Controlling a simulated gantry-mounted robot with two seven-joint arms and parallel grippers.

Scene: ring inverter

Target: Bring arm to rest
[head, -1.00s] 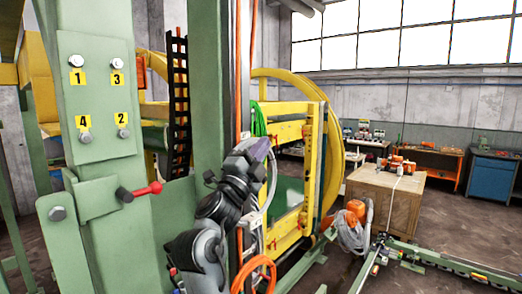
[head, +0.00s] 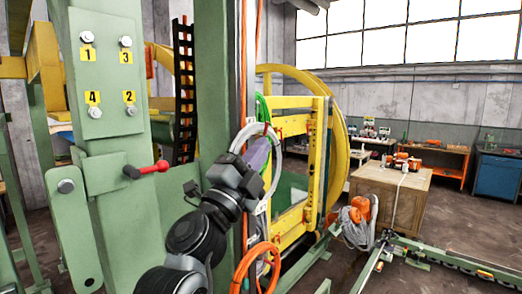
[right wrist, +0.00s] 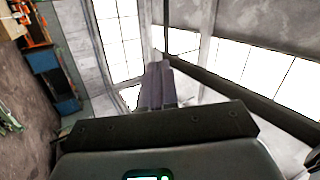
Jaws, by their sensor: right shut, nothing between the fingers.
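My right arm reaches up from the bottom of the head view, in front of the green column. Its gripper (head: 259,153) has purplish fingers pointing up and to the right, close together and with nothing held. It appears in front of the orange and green hoses; I cannot tell whether it touches them. In the right wrist view the purplish fingers (right wrist: 157,85) lie together against the wall and windows. My left arm and gripper are not in view.
A green column with numbered bolts (head: 107,75) and a red-knobbed lever (head: 150,169) stands at the left. A yellow ring frame (head: 338,150) is behind the arm. A wooden crate (head: 395,200) and a floor rail (head: 450,260) are at the right, with some open floor.

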